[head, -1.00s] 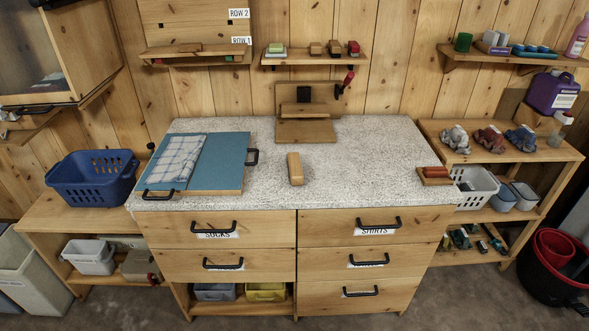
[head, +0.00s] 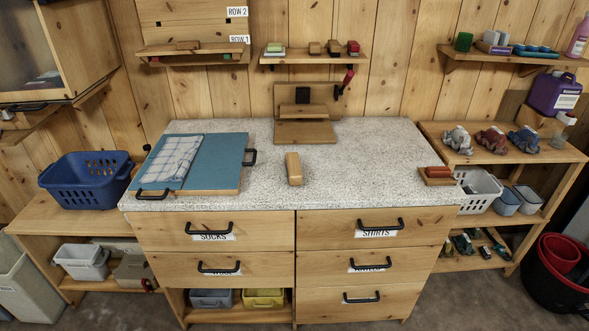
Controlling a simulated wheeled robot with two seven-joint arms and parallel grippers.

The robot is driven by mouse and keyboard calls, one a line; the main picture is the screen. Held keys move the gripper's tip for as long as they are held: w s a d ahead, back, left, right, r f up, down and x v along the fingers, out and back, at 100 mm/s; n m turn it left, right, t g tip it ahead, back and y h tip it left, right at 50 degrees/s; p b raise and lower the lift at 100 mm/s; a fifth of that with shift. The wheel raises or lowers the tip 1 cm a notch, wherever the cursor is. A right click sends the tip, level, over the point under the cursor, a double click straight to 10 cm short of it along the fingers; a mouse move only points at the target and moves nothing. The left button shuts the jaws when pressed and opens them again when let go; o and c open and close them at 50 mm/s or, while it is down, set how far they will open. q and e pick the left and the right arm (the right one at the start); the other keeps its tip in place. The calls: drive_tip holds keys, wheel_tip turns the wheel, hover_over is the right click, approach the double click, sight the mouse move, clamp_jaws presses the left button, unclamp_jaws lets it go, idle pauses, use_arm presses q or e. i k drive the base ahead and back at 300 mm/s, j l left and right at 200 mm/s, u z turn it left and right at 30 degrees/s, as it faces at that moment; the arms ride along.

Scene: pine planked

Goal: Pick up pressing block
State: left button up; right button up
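A wooden block (head: 294,169), light tan with rounded edges, lies alone near the middle of the speckled grey countertop (head: 350,165), and seems to be the pressing block. Its long side points toward the back wall. Nothing touches it. Neither of my grippers shows in the head view.
A blue board (head: 220,165) with a folded checked cloth (head: 171,159) lies left of the block. A wooden press stand (head: 305,131) with a red-handled lever is behind it. A small tray (head: 437,175) with a red-brown piece sits at the right edge. Counter around the block is clear.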

sight(293, 169)
drive_tip(key=i+l, duration=0.15)
drive_tip(key=l, duration=0.25)
drive_tip(key=i+l, duration=0.15)
drive_tip(key=l, duration=0.2)
drive_tip(key=i+l, duration=0.15)
drive_tip(key=l, duration=0.25)
drive_tip(key=i+l, duration=0.1)
drive_tip(key=l, duration=0.25)
drive_tip(key=i+l, duration=0.15)
drive_tip(key=l, duration=0.25)
drive_tip(key=i+l+u, duration=0.1)
drive_tip(key=l, duration=0.25)
drive_tip(key=i, duration=0.05)
